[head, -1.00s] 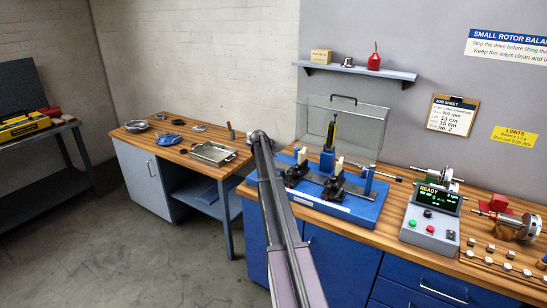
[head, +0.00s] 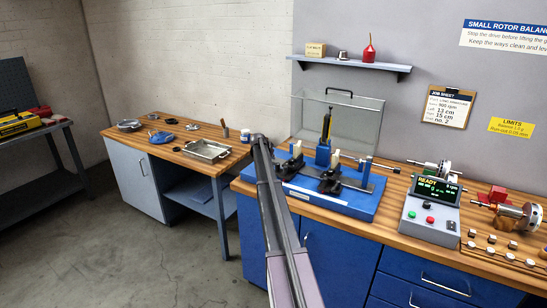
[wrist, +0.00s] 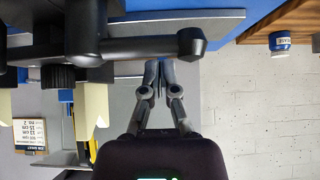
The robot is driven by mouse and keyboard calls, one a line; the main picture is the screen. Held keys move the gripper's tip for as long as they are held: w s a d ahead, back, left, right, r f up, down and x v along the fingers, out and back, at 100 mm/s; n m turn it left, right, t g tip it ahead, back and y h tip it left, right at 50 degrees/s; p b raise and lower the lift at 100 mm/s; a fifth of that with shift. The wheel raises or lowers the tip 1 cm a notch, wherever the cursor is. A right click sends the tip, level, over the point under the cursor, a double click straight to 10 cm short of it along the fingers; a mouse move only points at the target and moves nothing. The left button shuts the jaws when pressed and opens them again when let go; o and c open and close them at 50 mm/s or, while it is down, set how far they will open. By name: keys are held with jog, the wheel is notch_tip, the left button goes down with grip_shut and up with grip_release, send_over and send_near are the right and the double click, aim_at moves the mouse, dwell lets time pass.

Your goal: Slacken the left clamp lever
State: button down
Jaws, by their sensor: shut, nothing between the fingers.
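The balancing machine (head: 345,205) is a blue base on the wooden bench, with two dark supports. A black lever with a rounded end (wrist: 190,43), which looks like the left clamp lever, lies crosswise in the upper part of the wrist view. My gripper (wrist: 160,66) is shut and empty; its fingertips show just beside the lever's lower edge in that view. I cannot tell whether they touch it. In the head view my arm ends at the machine's left side; the fingers and lever are not clear there.
A clear guard (head: 350,118) stands behind the machine. A control box (head: 430,212) reading READY is to its right. A side bench at left holds a metal tray (head: 207,149) and a small blue-and-white pot (head: 245,136), which also shows in the wrist view (wrist: 280,42).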

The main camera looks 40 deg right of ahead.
jog(key=shift+s+a+f, duration=0.1)
jog(key=shift+s+a, duration=0.1)
jog(key=shift+a, duration=0.25)
jog(key=shift+s+a+f, duration=0.1)
jog(key=shift+s+a, duration=0.05)
jog(key=shift+a, duration=0.25)
